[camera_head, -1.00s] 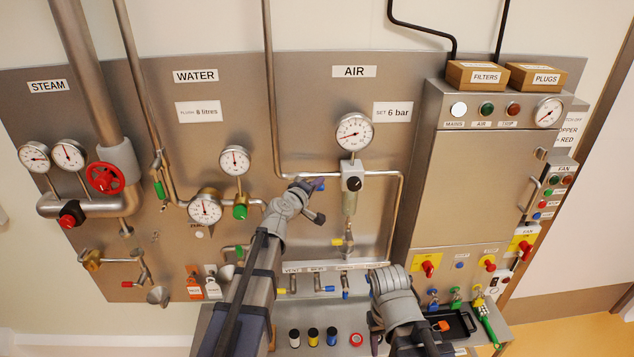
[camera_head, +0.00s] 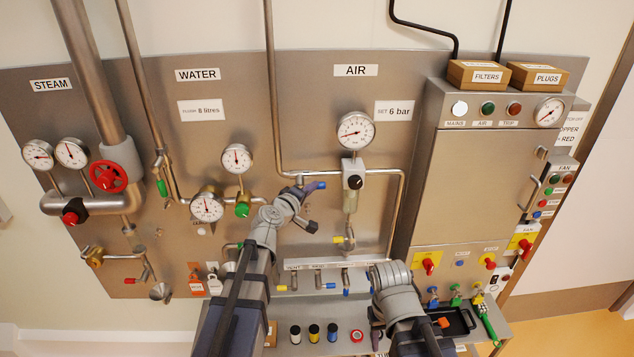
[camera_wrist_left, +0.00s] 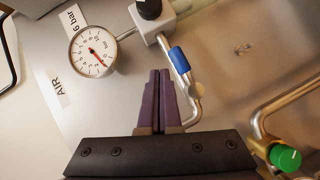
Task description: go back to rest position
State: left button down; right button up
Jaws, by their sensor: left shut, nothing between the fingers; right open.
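My left gripper (camera_head: 303,188) is in front of the panel, left of the air regulator (camera_head: 353,182). In the left wrist view its purple fingers (camera_wrist_left: 160,98) are pressed together with nothing between them. A blue-handled air valve (camera_wrist_left: 180,60) is just beyond the fingertips in that view; it also shows in the head view (camera_head: 316,186). I cannot tell whether the fingers touch it. My right gripper (camera_head: 376,340) hangs low over the bench, mostly hidden by its own wrist; it is open.
The air gauge (camera_head: 355,131) is above the regulator. The water gauge (camera_head: 207,207) is left of my left arm. A row of small valves (camera_head: 318,280) lies between my arms. Coloured jars (camera_head: 314,334) and a black tray (camera_head: 454,322) are on the bench. The cabinet (camera_head: 470,185) stands at right.

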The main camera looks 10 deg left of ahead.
pick_arm(q)
jog(key=s+d+f+m+g+h+b, duration=0.1)
jog(key=s+d+f+m+g+b, duration=0.3)
jog(key=s+d+f, duration=0.4)
jog(key=s+d+f+m+g+h+b, duration=0.1)
jog(key=s+d+f+m+g+b, duration=0.4)
jog(key=f, duration=0.5)
jog(key=s+f+m+g+y+b, duration=0.6)
jog(key=s+f+y+b, duration=0.1)
jog(key=s+f, duration=0.9)
jog(key=shift+s+f+g+b, duration=0.25)
jog(key=shift+s+b, duration=0.45)
jog(key=shift+s, duration=0.4)
